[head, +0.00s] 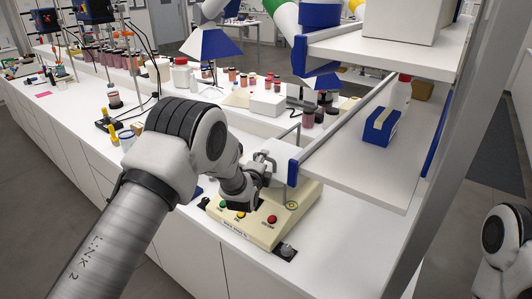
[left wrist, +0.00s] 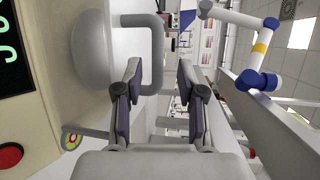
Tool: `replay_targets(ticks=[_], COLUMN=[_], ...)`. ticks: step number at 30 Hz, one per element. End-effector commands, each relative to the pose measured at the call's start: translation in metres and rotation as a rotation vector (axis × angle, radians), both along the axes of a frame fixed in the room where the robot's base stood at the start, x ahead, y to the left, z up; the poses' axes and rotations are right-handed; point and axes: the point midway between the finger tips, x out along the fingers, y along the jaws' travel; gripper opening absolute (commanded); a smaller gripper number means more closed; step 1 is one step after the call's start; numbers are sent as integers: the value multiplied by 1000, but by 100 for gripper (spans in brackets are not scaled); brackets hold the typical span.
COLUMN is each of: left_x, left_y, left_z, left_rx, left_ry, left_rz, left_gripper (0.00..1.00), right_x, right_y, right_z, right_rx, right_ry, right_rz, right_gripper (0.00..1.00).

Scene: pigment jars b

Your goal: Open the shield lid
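A cream bench device (head: 262,232) with several coloured buttons stands at the front edge of the bench. It also shows in the left wrist view (left wrist: 50,115), with a green display and a red button. A rounded grey part, likely the shield lid (left wrist: 88,60), sits on it and looks closed. A grey U-shaped handle (left wrist: 156,50) sticks out beside it. My left gripper (head: 262,168) is over the device, and my arm hides part of it. In the left wrist view the gripper's fingers (left wrist: 162,100) are apart with nothing held; the handle is just ahead, nearer the left finger. My right gripper is out of view.
A white shelf unit (head: 350,165) with blue edging stands close to the right of the device, with a blue box (head: 381,127) on it. A white box (head: 267,105) and several pigment jars stand behind. The bench front at left is mostly clear.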

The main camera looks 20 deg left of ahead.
Motion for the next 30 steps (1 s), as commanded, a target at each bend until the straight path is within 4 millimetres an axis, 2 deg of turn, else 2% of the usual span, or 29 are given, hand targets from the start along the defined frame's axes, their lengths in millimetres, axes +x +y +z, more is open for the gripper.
replay_targets(ticks=[1,6,15,17,18,19,26,30], left_x=[9,32,36,36,36,36,36,40], left_y=[1,2,2,2,2,2,2,1], left_z=[2,-5,-8,-8,-8,-8,-8,-11], left_rx=[-1,-2,-2,-2,-2,-2,-2,-3], left_ry=[1,2,3,3,3,3,4,3], left_rz=[1,1,1,1,1,1,1,1], left_gripper=[39,39,39,18,4,0,0,0], right_x=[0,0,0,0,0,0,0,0], right_y=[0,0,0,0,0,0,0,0], right_z=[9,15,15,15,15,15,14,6], right_rx=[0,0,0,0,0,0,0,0], right_ry=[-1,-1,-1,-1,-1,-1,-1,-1], right_rz=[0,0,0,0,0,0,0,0], right_gripper=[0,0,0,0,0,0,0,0])
